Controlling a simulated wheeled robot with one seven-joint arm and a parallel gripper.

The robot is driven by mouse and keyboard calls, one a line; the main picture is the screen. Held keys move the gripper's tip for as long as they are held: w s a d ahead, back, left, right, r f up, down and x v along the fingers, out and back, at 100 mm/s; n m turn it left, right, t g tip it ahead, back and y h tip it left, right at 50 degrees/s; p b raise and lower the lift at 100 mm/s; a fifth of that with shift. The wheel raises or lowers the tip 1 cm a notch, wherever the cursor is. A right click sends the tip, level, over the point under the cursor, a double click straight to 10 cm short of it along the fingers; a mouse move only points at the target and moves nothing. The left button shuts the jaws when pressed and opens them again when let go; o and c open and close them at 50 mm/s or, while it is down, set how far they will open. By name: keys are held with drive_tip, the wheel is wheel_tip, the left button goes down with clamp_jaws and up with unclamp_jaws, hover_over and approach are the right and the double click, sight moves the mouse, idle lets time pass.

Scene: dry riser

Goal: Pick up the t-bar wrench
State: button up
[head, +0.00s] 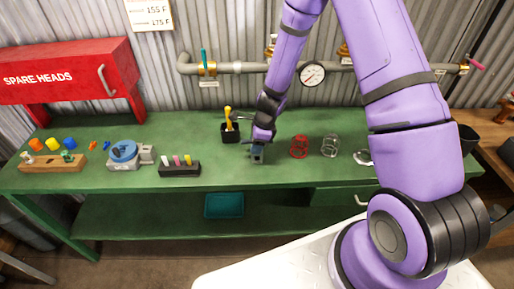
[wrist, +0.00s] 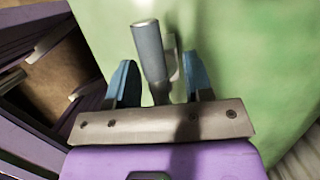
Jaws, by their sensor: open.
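In the wrist view a grey metal tool with a thick rounded bar, which looks like the t-bar wrench (wrist: 149,47), stands out between my two blue fingers. My gripper (wrist: 162,72) is open, with one finger on each side of the bar and a gap visible on both sides. The lower end of the tool is hidden behind the gripper's mounting plate. In the head view my gripper (head: 257,154) is low over the green workbench (head: 215,173), near its front edge. The wrench cannot be made out there.
A black holder with a yellow-handled tool (head: 229,125) stands just left of my gripper. A red wire cage (head: 299,147) and a grey one (head: 330,146) stand to the right. A black block with coloured pegs (head: 179,169) lies left. Pipes with a gauge (head: 312,75) run behind.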

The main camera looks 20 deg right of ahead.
drive_tip(key=shift+f, duration=0.15)
clamp_jaws()
idle(0.4)
